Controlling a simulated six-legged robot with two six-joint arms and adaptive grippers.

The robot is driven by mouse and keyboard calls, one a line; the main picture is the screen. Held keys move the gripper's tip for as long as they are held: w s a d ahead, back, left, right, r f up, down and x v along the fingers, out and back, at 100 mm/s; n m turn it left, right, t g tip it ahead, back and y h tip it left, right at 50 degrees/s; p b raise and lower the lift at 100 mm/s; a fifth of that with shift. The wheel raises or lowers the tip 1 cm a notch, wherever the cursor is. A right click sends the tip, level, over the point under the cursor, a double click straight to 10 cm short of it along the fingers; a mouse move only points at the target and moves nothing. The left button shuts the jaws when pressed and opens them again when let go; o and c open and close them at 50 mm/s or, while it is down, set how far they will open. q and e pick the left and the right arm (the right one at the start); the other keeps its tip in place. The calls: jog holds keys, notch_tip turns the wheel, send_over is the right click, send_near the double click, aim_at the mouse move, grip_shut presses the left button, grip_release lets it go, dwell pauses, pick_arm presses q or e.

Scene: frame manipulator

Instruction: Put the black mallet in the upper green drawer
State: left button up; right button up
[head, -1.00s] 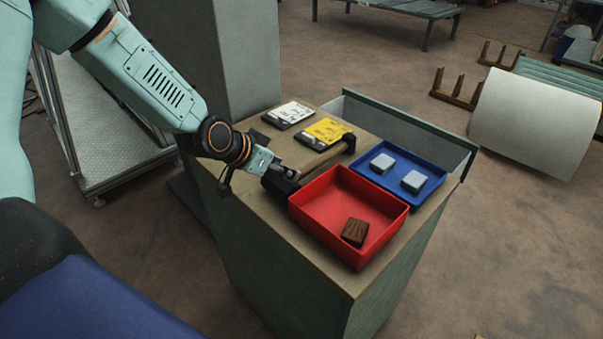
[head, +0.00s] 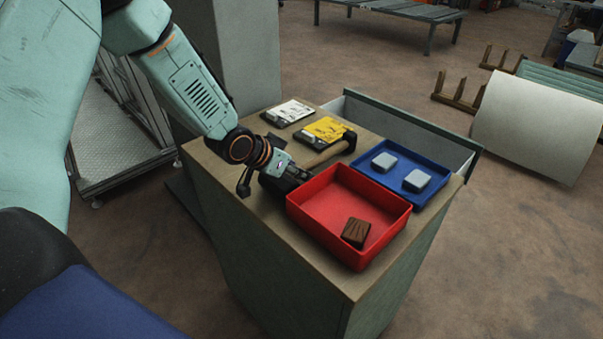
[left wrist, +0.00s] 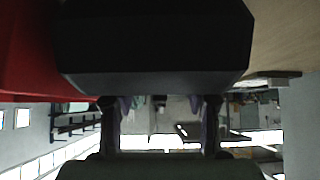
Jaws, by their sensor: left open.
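The black mallet lies on the cabinet top, its tan handle (head: 328,155) running toward the yellow box and ending in a black part (head: 350,140). Its dark head, beside the red bin, is partly hidden by my left gripper (head: 292,178) in the head view. In the left wrist view, the big black head (left wrist: 155,45) fills the upper middle, very close to my open left gripper (left wrist: 160,125). I cannot tell whether they touch. The upper green drawer (head: 405,118) is pulled open at the cabinet's far right side. My right gripper is not in view.
The red bin (head: 318,200), holding a brown block (head: 356,233), stands right against the mallet area. A blue tray (head: 420,165) with two grey blocks lies between it and the drawer. White (head: 289,112) and yellow (head: 324,130) boxes lie at the back.

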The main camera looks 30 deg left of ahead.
pick_arm(q)
jog(key=shift+w+d+f, duration=0.15)
jog(key=shift+w+f, duration=0.15)
jog(key=shift+f, duration=0.05)
jog(key=shift+w+d, duration=0.15)
jog(key=shift+d, duration=0.1)
jog(key=shift+a, duration=0.2)
jog(key=c, duration=0.4)
jog(key=shift+d, duration=0.15)
jog(key=c, duration=0.4)
grip_shut()
jog(key=shift+r, duration=0.1)
